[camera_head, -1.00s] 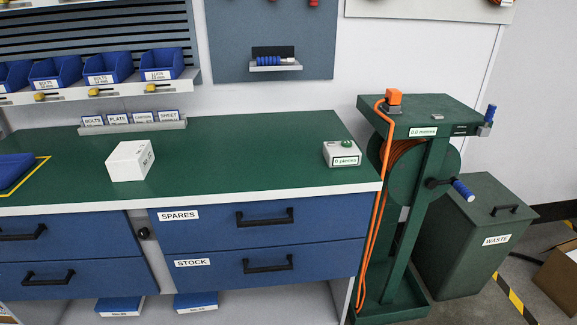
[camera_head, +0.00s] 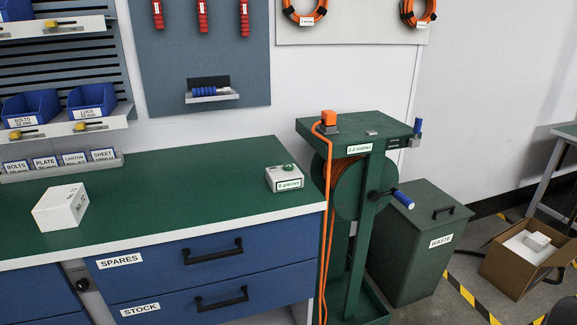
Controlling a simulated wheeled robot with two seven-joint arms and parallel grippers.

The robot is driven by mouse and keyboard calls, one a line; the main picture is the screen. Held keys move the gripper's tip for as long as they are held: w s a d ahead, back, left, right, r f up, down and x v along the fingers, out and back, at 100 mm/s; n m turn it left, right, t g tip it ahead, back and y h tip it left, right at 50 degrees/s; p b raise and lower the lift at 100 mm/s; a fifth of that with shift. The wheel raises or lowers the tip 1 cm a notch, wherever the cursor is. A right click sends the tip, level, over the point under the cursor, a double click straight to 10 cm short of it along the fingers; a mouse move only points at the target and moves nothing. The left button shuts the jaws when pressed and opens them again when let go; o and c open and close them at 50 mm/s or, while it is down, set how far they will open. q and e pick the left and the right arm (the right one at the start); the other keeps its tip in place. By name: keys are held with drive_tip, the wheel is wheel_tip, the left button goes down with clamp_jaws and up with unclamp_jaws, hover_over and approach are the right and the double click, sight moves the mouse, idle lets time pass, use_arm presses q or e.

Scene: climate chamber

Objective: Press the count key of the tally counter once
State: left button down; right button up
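The tally counter (camera_head: 284,179) is a small white box with a green key (camera_head: 287,167) on top. A label on its front reads "0 pierces" or similar; the small print is hard to read. It sits near the right end of the green bench top (camera_head: 160,200), close to the front edge. Neither of my grippers shows in the head view, and nothing touches the counter.
A white box (camera_head: 61,207) stands on the bench at left. A green cable reel stand (camera_head: 352,130) with orange cable is right of the bench. A green waste bin (camera_head: 415,245) and an open carton (camera_head: 520,265) stand on the floor. The bench between box and counter is clear.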

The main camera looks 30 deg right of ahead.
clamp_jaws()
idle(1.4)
